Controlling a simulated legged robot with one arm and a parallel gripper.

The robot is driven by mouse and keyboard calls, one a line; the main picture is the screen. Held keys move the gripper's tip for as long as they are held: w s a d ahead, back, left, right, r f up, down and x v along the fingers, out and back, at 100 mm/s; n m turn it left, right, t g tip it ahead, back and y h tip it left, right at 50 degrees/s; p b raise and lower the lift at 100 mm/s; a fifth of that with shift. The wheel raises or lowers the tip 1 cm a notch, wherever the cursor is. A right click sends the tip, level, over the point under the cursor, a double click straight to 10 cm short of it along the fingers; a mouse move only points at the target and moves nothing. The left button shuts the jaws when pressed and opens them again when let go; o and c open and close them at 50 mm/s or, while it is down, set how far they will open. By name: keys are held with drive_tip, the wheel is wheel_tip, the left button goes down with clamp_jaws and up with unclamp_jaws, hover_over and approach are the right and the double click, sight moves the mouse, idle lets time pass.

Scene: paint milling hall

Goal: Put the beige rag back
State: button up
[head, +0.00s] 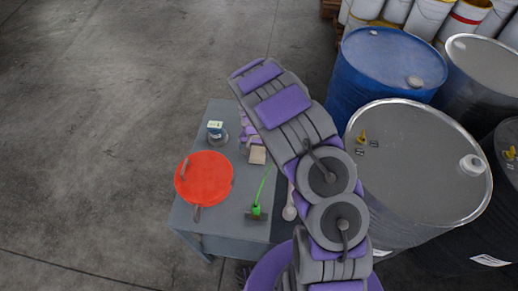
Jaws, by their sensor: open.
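A small beige piece (257,155), which looks like the folded beige rag, lies on the grey table (222,230), right of its middle. My gripper (250,140) shows only as small purple and grey parts beside my arm, just above the beige piece in the picture. It is open. I cannot tell whether its fingers touch the beige piece, and my arm hides part of this area.
A red round dish (204,178) with a handled tool on it, a small jar with a blue-and-white label (215,129), and a green-handled tool (256,211) are on the table. Blue (385,70) and grey (418,165) drums stand close on the right. The floor at left is clear.

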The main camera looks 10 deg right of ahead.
sight(253, 152)
drive_tip(key=r, duration=0.3)
drive_tip(key=shift+a, duration=0.4)
drive_tip(key=s+d+r+p, duration=0.1)
drive_tip(key=s+d+r, duration=0.1)
drive_tip(key=s+r, duration=0.35)
drive_tip(key=s+d+r, duration=0.1)
drive_tip(key=s+r, duration=0.1)
drive_tip(key=r, duration=0.7)
drive_tip(key=s+d+r+p, duration=0.1)
drive_tip(key=s+d+r, duration=0.1)
drive_tip(key=s+r, duration=0.35)
drive_tip(key=s+a+r+n, duration=0.1)
drive_tip(key=s+r, duration=0.2)
drive_tip(key=s, duration=0.5)
drive_tip(key=s+a+r+n+g, duration=0.1)
drive_tip(key=s+r, duration=0.3)
drive_tip(key=s, duration=0.5)
drive_tip(key=s+a+r+n, duration=0.1)
drive_tip(key=s+r+n, duration=0.1)
drive_tip(key=s, duration=0.7)
drive_tip(key=shift+r+g, duration=0.4)
drive_tip(key=shift+r, duration=0.35)
drive_tip(key=shift+s, duration=0.1)
